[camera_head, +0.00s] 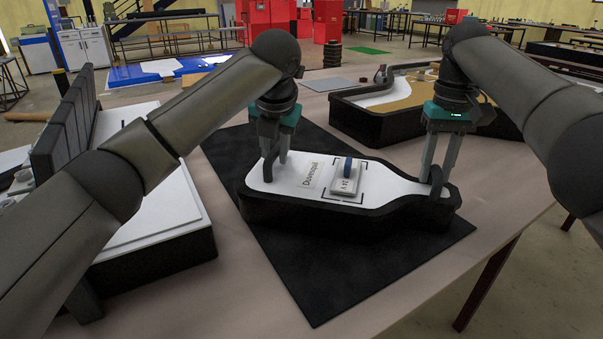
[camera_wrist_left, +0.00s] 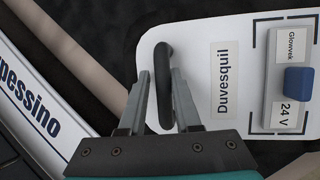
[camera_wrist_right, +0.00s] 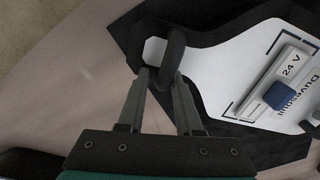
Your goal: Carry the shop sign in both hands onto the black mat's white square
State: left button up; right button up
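The shop sign (camera_head: 315,188) is a bottle-shaped lightbox with a white face and black sides, marked "Duvesquil". It lies flat over the black mat (camera_head: 300,273), its neck to the right. No white square shows; the sign covers the mat's middle. My left gripper (camera_head: 276,170) is at the dark handle on the sign's wide end. In the left wrist view its fingers flank that handle (camera_wrist_left: 164,85), with a small gap on one side. My right gripper (camera_head: 436,180) is at the neck-end handle. Its fingers stand apart around that handle (camera_wrist_right: 172,58), with a gap on one side.
Another white-faced sign (camera_head: 160,220) with a dark panel stands on the left of the table. A black-rimmed lightbox (camera_head: 375,127) with a tan and white face lies behind. A grey plate (camera_head: 332,84) lies at the back. The table (camera_head: 500,205) is bare at right.

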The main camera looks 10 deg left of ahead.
pick_arm(q)
jog(key=shift+o, duration=1.4)
jog(key=shift+r, duration=0.1)
pick_arm(e)
jog(key=shift+o, duration=1.4)
jog(key=shift+r, duration=0.1)
pick_arm(q)
jog(key=shift+o, duration=0.4)
jog(key=shift+d, duration=0.1)
pick_arm(e)
jog(key=shift+o, duration=0.3)
jog(key=shift+a, duration=0.1)
